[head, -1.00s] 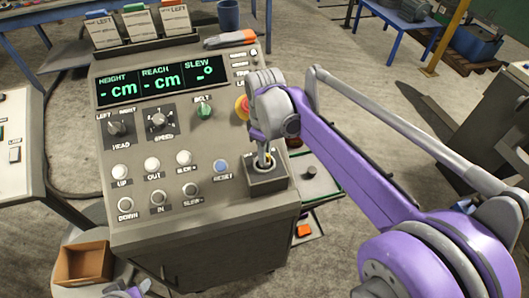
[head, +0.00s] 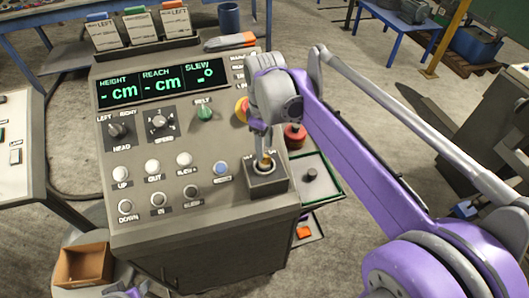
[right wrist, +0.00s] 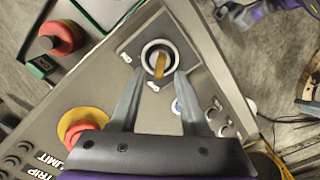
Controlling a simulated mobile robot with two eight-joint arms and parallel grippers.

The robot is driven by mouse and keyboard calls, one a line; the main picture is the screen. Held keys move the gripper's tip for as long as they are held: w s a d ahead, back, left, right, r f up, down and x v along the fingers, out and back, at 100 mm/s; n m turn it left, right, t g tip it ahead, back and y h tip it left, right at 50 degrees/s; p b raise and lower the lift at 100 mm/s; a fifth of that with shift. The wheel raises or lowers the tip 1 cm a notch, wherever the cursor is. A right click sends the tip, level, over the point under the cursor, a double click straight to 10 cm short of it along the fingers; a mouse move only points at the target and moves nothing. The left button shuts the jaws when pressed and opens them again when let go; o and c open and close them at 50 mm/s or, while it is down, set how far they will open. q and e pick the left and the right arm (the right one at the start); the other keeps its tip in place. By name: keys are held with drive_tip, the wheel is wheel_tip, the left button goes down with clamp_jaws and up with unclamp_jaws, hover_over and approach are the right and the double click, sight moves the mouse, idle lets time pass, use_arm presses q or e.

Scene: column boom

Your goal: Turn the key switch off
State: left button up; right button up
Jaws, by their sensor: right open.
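The key switch (right wrist: 160,58) is a round collar on a square dark box with a brass key in it. In the right wrist view the key lies near upright in the picture, its lower end toward the lower of two small labels, too small to read surely. In the head view the switch box (head: 267,184) is at the console's right front corner. My right gripper (right wrist: 161,86) is open, its fingers either side of the key's lower end, apart from it. In the head view it hangs just above the key. My left gripper (head: 128,292) barely shows at the bottom edge.
The console (head: 220,215) carries buttons, knobs and a green display (head: 160,82) showing dashes. A red emergency button (right wrist: 88,140) on yellow is close to my right gripper. Another red button (head: 295,132) and a tray lie right. An open box (head: 84,265) stands lower left.

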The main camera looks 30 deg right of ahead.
wheel_tip(320, 180, up, 6)
drive_tip(key=shift+r, duration=0.25)
idle(0.4)
